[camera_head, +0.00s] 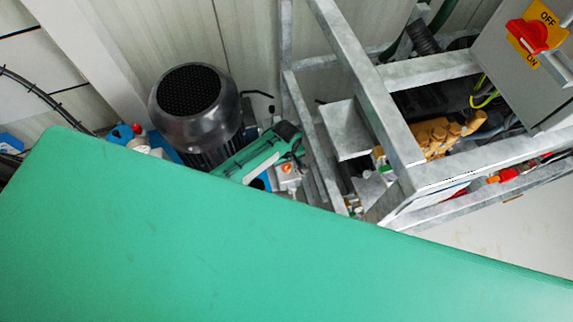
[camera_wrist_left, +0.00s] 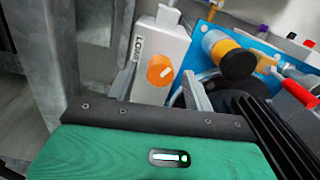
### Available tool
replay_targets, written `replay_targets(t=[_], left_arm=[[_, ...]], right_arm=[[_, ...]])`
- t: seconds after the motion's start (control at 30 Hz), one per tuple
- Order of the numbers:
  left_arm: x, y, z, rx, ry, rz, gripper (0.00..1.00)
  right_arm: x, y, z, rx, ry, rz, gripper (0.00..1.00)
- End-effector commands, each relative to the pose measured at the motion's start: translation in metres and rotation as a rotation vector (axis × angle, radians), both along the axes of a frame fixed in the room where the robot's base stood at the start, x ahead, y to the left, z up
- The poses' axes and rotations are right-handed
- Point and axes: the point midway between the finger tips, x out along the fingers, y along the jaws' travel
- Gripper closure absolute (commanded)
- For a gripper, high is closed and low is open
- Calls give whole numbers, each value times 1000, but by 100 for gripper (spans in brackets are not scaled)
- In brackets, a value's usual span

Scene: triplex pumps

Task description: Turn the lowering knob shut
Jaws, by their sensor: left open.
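The lowering knob is a small orange knob (camera_wrist_left: 160,70) with a white mark. In the head view the orange knob (camera_head: 287,168) shows small, just beside my left gripper (camera_head: 274,168). In the left wrist view my left gripper (camera_wrist_left: 161,84) is open, with one grey finger on each side of the knob in the picture. I see no contact, and the depth between fingertips and knob is hard to tell. My right gripper is not in view.
A dark motor (camera_head: 192,100) stands left of the gripper. A grey metal frame (camera_head: 375,100) rises at the right, near the knob. A yellow-and-black cylinder (camera_wrist_left: 230,55), a red-handled part (camera_wrist_left: 298,92) and a blue plate (camera_wrist_left: 265,50) lie right of the knob.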

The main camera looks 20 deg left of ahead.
Motion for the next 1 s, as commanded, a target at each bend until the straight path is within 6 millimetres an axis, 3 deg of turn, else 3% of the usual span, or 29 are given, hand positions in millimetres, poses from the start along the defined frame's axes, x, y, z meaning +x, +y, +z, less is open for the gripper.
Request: replay_targets(t=[0.43, 0.67, 1.0], left_arm=[[0, 0, -11, 0, 0, 0, 48], [0, 0, -10, 0, 0, 0, 93], [0, 0, -9, 0, 0, -42, 92]], right_arm=[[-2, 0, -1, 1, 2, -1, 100], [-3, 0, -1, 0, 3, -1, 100], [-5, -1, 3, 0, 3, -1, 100]])
